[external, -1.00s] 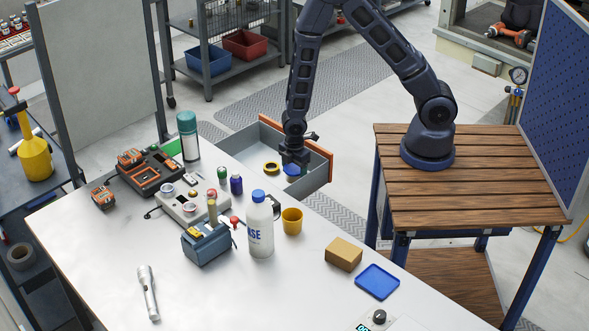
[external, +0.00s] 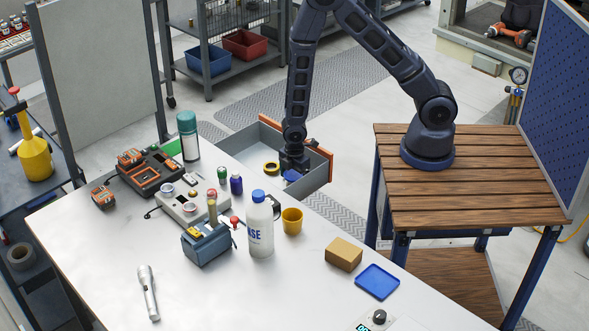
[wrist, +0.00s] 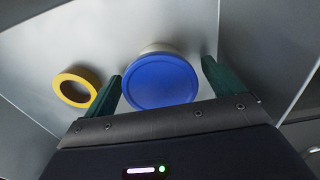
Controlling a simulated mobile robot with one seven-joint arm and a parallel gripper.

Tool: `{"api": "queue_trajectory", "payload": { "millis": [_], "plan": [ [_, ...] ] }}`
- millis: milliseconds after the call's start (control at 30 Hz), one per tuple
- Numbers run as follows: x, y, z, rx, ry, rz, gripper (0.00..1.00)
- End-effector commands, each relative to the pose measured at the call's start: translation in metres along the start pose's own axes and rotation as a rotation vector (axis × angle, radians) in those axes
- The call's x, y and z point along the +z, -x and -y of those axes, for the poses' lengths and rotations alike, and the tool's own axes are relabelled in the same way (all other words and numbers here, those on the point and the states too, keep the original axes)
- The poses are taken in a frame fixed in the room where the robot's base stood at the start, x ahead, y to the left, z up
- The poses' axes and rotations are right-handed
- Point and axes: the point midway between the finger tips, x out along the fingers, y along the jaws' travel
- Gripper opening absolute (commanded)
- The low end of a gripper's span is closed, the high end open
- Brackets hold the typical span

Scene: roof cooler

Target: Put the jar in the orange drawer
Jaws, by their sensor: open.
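The jar with a round blue lid (external: 291,176) is inside the open orange-fronted drawer (external: 319,162), close to its front. In the wrist view the lid (wrist: 160,82) and a sliver of pale body below it show; the rest of the jar is hidden. My gripper (external: 293,168) is down in the drawer at the jar. In the wrist view my gripper (wrist: 161,70) is open, one finger on each side of the lid, with a clear gap at the right finger. At the left finger I cannot tell whether it touches.
A yellow tape roll (external: 271,168) lies in the drawer left of the jar. The drawer's grey walls surround my gripper. The workbench (external: 200,290) holds a white bottle (external: 260,230), a yellow cup (external: 292,221) and tools.

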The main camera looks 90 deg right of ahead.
Motion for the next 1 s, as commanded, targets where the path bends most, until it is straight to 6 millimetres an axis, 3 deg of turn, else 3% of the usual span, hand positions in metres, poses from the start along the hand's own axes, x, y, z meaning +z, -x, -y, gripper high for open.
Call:
{"api": "queue_trajectory", "payload": {
  "millis": [267, 1000],
  "plan": [
    [-0.001, 0.014, -0.001, 0.001, 0.0, -0.002, 0.92],
    [0.0, 0.109, -0.001, 0.001, -0.001, -0.001, 0.92]
  ]
}}
